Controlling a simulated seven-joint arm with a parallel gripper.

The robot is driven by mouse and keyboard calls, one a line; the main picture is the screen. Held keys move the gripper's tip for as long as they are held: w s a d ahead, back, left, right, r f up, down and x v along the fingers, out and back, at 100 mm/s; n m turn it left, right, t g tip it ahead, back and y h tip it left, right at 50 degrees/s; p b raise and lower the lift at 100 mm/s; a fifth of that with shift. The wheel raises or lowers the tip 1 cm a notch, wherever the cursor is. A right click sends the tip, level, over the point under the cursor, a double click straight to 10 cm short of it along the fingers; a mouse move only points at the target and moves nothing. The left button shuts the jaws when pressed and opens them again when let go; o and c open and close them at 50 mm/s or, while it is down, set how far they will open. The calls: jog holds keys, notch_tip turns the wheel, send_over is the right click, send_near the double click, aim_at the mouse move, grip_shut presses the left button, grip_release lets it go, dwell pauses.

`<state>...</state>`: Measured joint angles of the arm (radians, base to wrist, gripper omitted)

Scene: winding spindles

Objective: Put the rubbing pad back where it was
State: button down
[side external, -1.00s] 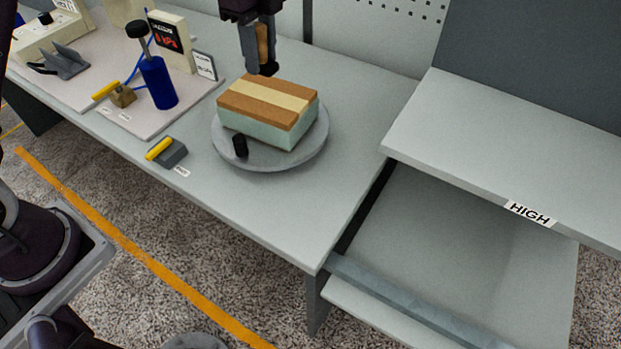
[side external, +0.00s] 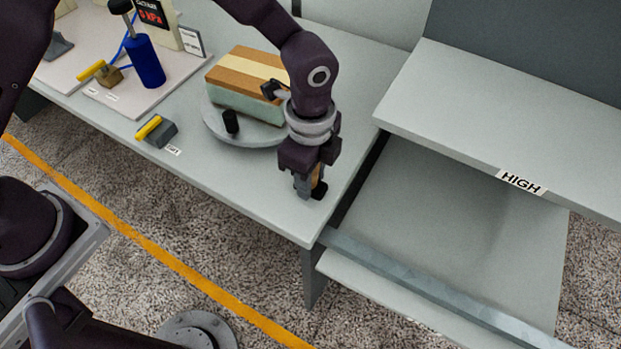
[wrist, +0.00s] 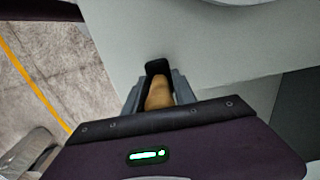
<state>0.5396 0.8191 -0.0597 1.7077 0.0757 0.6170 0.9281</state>
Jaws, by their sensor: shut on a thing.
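The rubbing pad (side external: 319,190) has a tan wooden grip and a black base. It is low over the front right corner of the grey bench, and I cannot tell whether its base touches the top. My gripper (side external: 309,188) points down and is shut on the tan grip. In the wrist view the grip (wrist: 159,94) sits between the two fingers (wrist: 158,100), with the black end showing beyond them. Part of the pad is hidden by the fingers.
A brown, cream and pale green block (side external: 243,80) sits on a round grey turntable (side external: 250,134) behind my gripper. A yellow-handled grey switch (side external: 157,131) and a blue cylinder (side external: 146,62) stand to the left. A shelf marked HIGH (side external: 480,120) is at right.

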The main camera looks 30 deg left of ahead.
jog(key=shift+f, duration=0.55)
jog(key=shift+f, duration=0.15)
jog(key=c, duration=1)
grip_release()
